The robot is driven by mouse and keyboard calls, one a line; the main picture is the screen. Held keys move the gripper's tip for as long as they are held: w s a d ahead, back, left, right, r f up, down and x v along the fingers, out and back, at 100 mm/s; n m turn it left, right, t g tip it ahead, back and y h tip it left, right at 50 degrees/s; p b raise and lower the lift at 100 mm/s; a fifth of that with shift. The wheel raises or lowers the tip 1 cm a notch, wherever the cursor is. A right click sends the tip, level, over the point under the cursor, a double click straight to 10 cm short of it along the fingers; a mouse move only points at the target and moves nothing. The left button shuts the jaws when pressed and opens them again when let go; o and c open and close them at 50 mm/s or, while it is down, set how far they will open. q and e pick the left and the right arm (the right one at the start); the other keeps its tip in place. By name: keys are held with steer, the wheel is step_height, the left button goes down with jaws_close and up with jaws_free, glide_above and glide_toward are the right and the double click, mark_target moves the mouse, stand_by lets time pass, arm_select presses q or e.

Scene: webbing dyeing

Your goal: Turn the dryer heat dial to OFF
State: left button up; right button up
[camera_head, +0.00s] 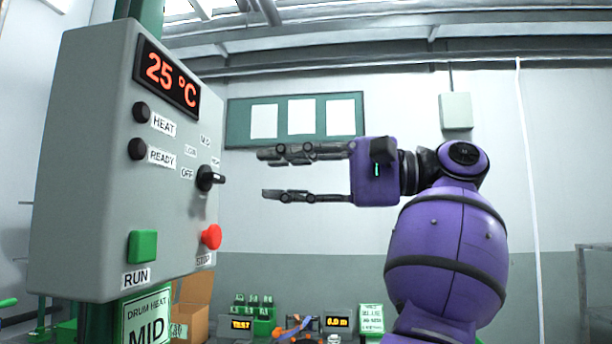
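The dryer heat dial (205,178) is a black knob on the right part of a grey control box's front face. Small labels stand around it, with the OFF label (187,173) at its left; the upper ones are partly hard to read. The knob's grip sticks out to the right, and I cannot tell which label it is set to.
The control box (85,200) has a red display (167,77) reading 25 °C, dark HEAT and READY lamps, a green RUN button (142,246) and a red STOP button (211,237) below the dial. A sign below reads DRUM HEAT MID. The space between gripper and box looks clear.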

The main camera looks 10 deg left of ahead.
arm_select(q)
steer(key=shift+s+d, duration=0.1)
steer(key=shift+d, duration=1.9)
